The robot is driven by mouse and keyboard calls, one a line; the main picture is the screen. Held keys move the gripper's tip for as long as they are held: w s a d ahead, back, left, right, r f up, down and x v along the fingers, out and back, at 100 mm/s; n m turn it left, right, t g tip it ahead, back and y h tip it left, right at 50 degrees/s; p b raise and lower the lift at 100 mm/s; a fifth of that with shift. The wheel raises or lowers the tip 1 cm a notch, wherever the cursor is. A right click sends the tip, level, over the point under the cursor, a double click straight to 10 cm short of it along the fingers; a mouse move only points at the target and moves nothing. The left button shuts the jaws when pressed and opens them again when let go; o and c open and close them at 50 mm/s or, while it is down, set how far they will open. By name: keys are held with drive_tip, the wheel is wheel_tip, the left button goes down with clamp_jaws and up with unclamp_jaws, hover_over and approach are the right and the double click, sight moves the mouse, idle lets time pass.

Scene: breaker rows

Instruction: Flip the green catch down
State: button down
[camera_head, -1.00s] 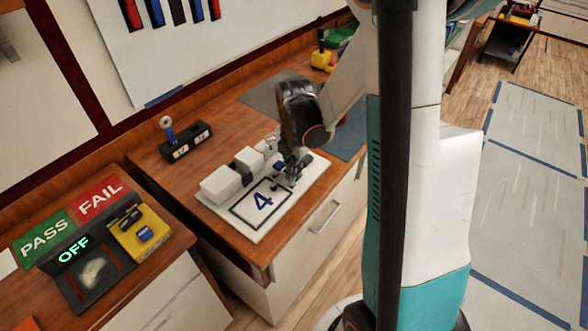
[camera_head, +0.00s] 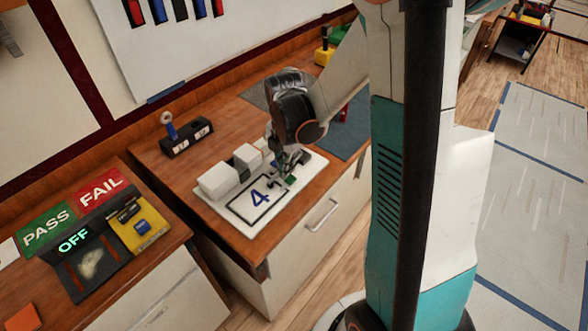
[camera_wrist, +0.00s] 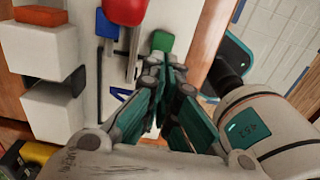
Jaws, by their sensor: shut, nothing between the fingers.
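The green catch (camera_wrist: 161,42) shows in the wrist view just beyond my gripper (camera_wrist: 161,68). It also shows as a small green patch in the head view (camera_head: 290,180), by the front right of the white board (camera_head: 228,217) marked 4. My gripper is shut and empty, its fingertips pointing at the green catch. I cannot tell whether they touch it. In the head view my gripper (camera_head: 284,166) is low over the board, and the wrist partly hides what lies behind it. A red catch (camera_wrist: 125,10) and a blue catch (camera_wrist: 106,25) lie to the left in the wrist view.
White blocks (camera_head: 218,180) stand along the board's back left edge; one carries an orange-red piece (camera_wrist: 40,16). A black holder (camera_head: 187,138) with a blue-handled item stands behind. A panel reading OFF (camera_head: 92,262) and a yellow box (camera_head: 138,228) are at left.

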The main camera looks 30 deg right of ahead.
drive_tip(key=r, duration=0.2)
drive_tip(key=shift+s+d+r, duration=0.15)
drive_tip(key=shift+d+r, duration=0.15)
drive_tip(key=shift+r, duration=0.1)
wheel_tip(320, 180, up, 7)
drive_tip(key=p, duration=0.2)
hover_over(287, 184)
drive_tip(key=shift+r, duration=0.2)
